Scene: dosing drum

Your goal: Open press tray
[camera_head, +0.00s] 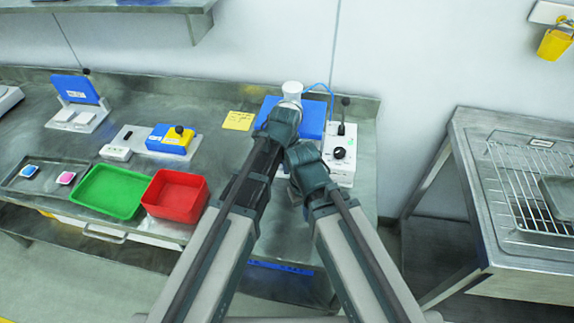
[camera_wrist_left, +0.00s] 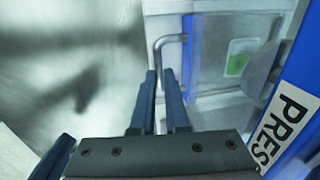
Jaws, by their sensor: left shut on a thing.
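The press shows in the head view as a blue body (camera_head: 312,117), partly hidden behind my arms. In the left wrist view, a blue panel (camera_wrist_left: 285,120) with the letters "PRESS" stands at the right. A bent metal handle (camera_wrist_left: 158,50) sticks out at the left of the pale, blue-edged front, which I take to be the tray (camera_wrist_left: 212,75). A green patch (camera_wrist_left: 240,57) shows in it. My left gripper (camera_wrist_left: 160,76) is shut on the handle, with a finger on each side of it.
A white control box (camera_head: 341,155) with a black knob stands right of the press. A red bin (camera_head: 175,194), a green tray (camera_head: 108,191) and a yellow note (camera_head: 238,121) are on the bench to the left. A metal table (camera_head: 470,190) with a wire rack stands at the right.

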